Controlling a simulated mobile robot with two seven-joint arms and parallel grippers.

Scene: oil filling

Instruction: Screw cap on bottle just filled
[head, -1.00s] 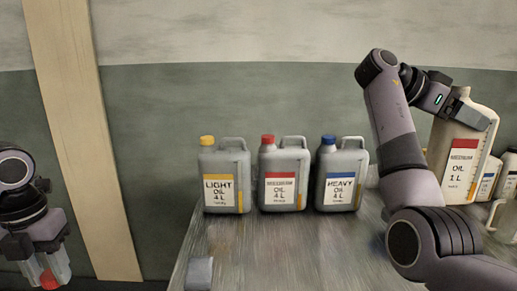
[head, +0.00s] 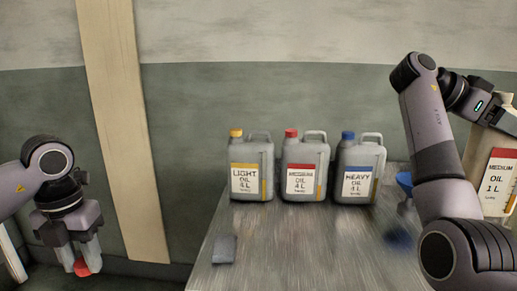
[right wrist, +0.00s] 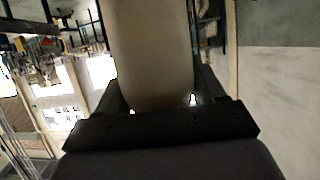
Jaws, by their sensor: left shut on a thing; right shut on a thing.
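My left gripper (head: 78,262) is at the lower left in the head view, pointing down and shut on a small red cap (head: 81,268). It is off the table's left side, well apart from the bottle. A cream bottle labelled MEDIUM OIL 1 L (head: 495,185) is at the right edge, partly cut off by the frame. My right gripper (head: 500,115) is shut on the upper part of this bottle. In the right wrist view, the pale bottle body (right wrist: 150,50) fills the middle between the fingers. The bottle's mouth is not clearly visible.
Three grey 4 L jugs stand on the table (head: 300,250): light oil with yellow cap (head: 252,168), medium oil with red cap (head: 306,167), heavy oil with blue cap (head: 360,170). A grey block (head: 224,248) lies near the left edge. A blue funnel-like object (head: 404,183) is partly hidden by my right arm.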

